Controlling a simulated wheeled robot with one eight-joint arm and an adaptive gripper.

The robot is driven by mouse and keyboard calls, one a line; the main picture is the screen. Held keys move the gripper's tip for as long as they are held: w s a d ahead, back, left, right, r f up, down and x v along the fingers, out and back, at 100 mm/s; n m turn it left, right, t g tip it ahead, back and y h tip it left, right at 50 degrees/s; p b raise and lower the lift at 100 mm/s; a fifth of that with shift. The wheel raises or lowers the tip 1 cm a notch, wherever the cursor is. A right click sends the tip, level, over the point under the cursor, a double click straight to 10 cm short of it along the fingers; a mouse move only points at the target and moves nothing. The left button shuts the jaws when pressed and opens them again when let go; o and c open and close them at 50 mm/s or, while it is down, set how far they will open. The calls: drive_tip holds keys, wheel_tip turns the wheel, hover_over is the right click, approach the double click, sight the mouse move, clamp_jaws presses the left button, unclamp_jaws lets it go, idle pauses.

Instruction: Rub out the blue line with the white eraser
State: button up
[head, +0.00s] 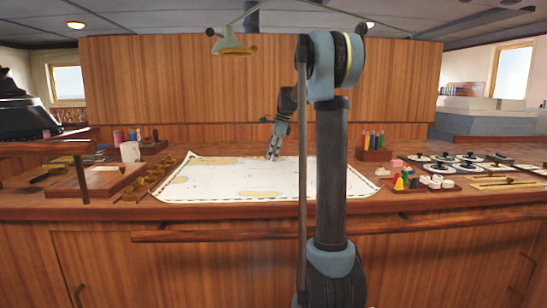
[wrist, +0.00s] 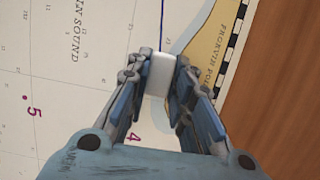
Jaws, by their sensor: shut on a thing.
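In the wrist view my gripper (wrist: 160,88) is shut on the white eraser (wrist: 160,73), which sits between its fingertips over the chart. The blue line (wrist: 163,27) runs from the top edge of that view down to the eraser; any part under the eraser or gripper is hidden. The white chart (head: 210,185) lies flat on the wooden counter in the head view. There my gripper (head: 273,155) points down over the chart's far middle part; the eraser and the line are too small to make out. I cannot tell whether the eraser touches the paper.
A pen holder (head: 373,150) stands right of the chart, with a tray of small coloured pieces (head: 408,184) nearer. Several round dials (head: 455,165) lie farther right. A wooden box (head: 97,181) and brass pieces (head: 160,172) are at left. A lamp (head: 232,48) hangs above.

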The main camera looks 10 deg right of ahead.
sight(248, 163)
idle(0.3)
drive_tip(key=shift+s+a, duration=0.2)
drive_tip(key=shift+a, duration=1.05)
drive_tip(key=shift+a, duration=0.15)
drive_tip(key=shift+s+a, duration=0.15)
drive_tip(key=shift+a, duration=0.9)
drive_tip(key=shift+a, duration=0.1)
drive_tip(key=shift+s+a, duration=0.2)
drive_tip(key=shift+a, duration=0.95)
drive_tip(key=shift+s+a, duration=0.15)
drive_tip(key=shift+a, duration=1.1)
